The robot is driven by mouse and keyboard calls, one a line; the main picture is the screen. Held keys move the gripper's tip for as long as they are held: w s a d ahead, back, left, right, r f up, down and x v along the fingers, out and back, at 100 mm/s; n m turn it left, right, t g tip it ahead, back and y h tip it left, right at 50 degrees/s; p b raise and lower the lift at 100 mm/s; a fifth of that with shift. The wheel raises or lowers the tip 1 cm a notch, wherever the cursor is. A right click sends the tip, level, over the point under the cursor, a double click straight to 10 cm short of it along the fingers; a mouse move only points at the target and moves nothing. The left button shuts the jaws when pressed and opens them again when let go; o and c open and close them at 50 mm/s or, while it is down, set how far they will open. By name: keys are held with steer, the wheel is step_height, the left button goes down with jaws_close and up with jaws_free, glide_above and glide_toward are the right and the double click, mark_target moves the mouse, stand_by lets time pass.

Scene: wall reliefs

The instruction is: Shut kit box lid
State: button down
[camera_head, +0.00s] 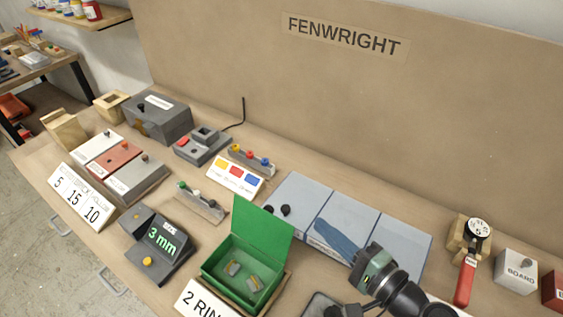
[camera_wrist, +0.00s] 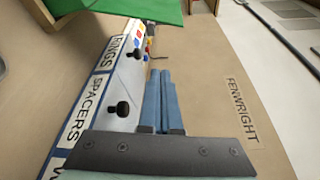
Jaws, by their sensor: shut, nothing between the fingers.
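The green kit box (camera_head: 245,278) sits on the bench at the lower middle of the head view, with a few small grey and yellowish pieces inside. Its green lid (camera_head: 262,232) stands open, upright along the back edge. Green also shows at the top of the wrist view (camera_wrist: 160,10), and seems to be the lid. My gripper (camera_head: 320,226) is to the right of the box and lid, apart from them, over the blue-grey drawers or bins. In the wrist view its blue fingers (camera_wrist: 160,74) are closed together and empty.
Blue-grey bins (camera_head: 345,219) with black knobs stand right of the box. A card reading "2 RIN" (camera_head: 208,300) leans at its front left. A 3 mm display unit (camera_head: 162,245) and a knob strip (camera_head: 200,202) are left. The FENWRIGHT panel (camera_head: 345,100) rises behind.

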mark_target(264, 226)
steer(key=x, duration=0.3)
steer(key=p+x, duration=0.1)
steer(key=x, duration=0.6)
steer(key=shift+s+a+r+p, duration=0.2)
steer(key=shift+r+p, duration=0.1)
steer(key=shift+r, duration=0.1)
steer(key=shift+s+a+r+p, duration=0.15)
steer(key=shift+s+a+p, duration=0.2)
steer(key=shift+s, duration=0.2)
steer(key=shift+s+a+r+p, duration=0.15)
steer(key=shift+s+a+p, duration=0.15)
steer(key=shift+s, duration=0.2)
steer(key=shift+s+a+r+p, duration=0.1)
steer(key=shift+s+a+p, duration=0.15)
steer(key=shift+s+p, duration=0.25)
